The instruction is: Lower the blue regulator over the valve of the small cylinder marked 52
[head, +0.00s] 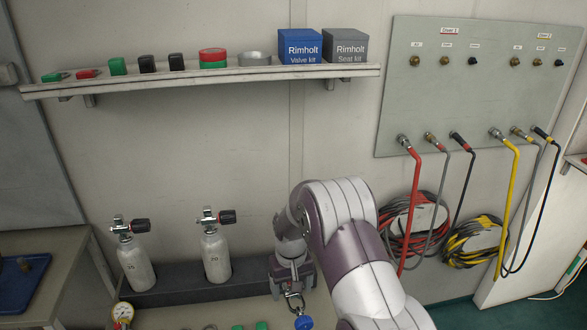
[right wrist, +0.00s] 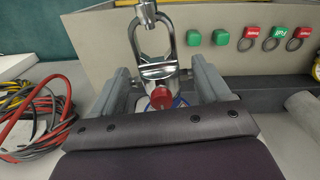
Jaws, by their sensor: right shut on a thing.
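My right gripper (head: 293,284) points down at the bottom centre of the head view, to the right of the cylinders. It is shut on the blue regulator (head: 303,323), whose metal yoke and blue end show below it. In the right wrist view the regulator's silver yoke (right wrist: 158,70) sits between the fingers, with a red knob in front. Two small grey cylinders stand upright with black-knobbed valves: a left one (head: 137,265) and a right one (head: 216,257). Their numbers are too small to read surely. My left gripper is not in view.
A wall shelf (head: 230,74) holds boxes and small parts above the cylinders. A pressure gauge (head: 122,314) is at the lower left. A blue tray (head: 22,285) lies on the left table. Coiled red hose (head: 405,240) and yellow hose (head: 475,245) hang at the right below the air panel (head: 480,110).

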